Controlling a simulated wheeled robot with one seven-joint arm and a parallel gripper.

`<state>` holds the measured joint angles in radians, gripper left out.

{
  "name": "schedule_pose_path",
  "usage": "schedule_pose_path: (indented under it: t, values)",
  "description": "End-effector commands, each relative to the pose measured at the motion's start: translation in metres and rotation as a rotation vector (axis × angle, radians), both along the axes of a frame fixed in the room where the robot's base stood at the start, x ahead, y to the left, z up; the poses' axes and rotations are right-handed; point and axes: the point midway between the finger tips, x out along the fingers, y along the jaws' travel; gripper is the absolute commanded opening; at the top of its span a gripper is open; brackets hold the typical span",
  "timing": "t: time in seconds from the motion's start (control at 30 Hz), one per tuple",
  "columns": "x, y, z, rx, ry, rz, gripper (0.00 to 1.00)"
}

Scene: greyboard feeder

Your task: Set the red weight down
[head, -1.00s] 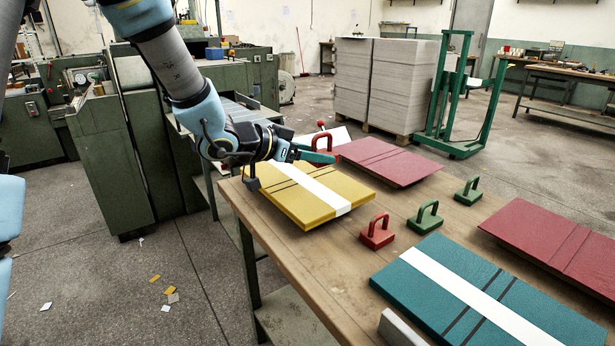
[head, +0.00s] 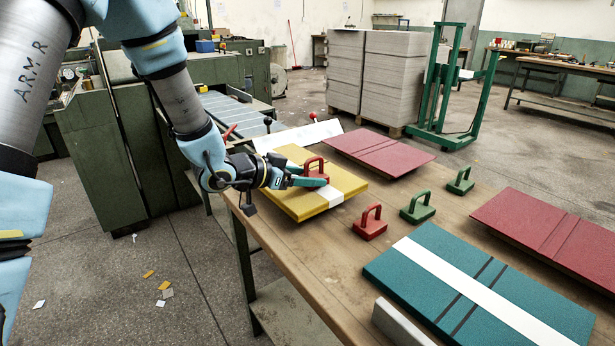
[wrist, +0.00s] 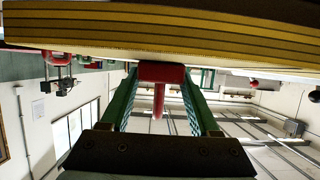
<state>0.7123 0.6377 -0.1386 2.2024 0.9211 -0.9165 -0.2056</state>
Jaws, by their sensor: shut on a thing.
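My gripper (head: 322,181) is shut on a red weight (head: 315,168) with a loop handle. The weight is at the yellow cover (head: 290,203), over its right part by the white strip (head: 333,194). In the wrist view the red weight (wrist: 162,73) sits between the two green fingers (wrist: 158,105), its block close against the yellow cover's edge (wrist: 200,32). I cannot tell whether its base touches the cover. A second red weight (head: 370,224) stands upright on the table, right of the yellow cover.
Two green weights (head: 417,208) (head: 460,181) stand on the wooden table (head: 300,258). Dark red covers (head: 378,151) (head: 550,232) lie at the back and right, a teal cover (head: 415,275) in front. A grey block (head: 400,325) is at the near edge. Bare wood separates them.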

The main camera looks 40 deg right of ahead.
Motion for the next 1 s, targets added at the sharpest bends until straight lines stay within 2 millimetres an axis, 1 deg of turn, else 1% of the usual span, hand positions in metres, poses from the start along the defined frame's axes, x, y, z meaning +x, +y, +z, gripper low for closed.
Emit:
schedule_pose_path:
  t: [0.03,0.07,0.3,0.53,0.63,0.77,1.0]
  values:
    - [0.000,0.000,-0.002,-0.003,0.000,0.000,0.00]
    - [0.000,0.000,-0.002,0.000,0.000,0.000,0.66]
    - [0.000,0.000,-0.001,0.000,0.000,0.000,0.92]
    - [0.000,0.000,-0.001,0.000,0.000,0.000,0.92]
    - [0.000,0.000,0.004,0.000,0.000,0.000,0.92]
    - [0.002,0.017,0.009,0.000,-0.002,0.004,0.92]
    - [0.005,0.064,0.029,0.000,-0.003,0.004,0.92]
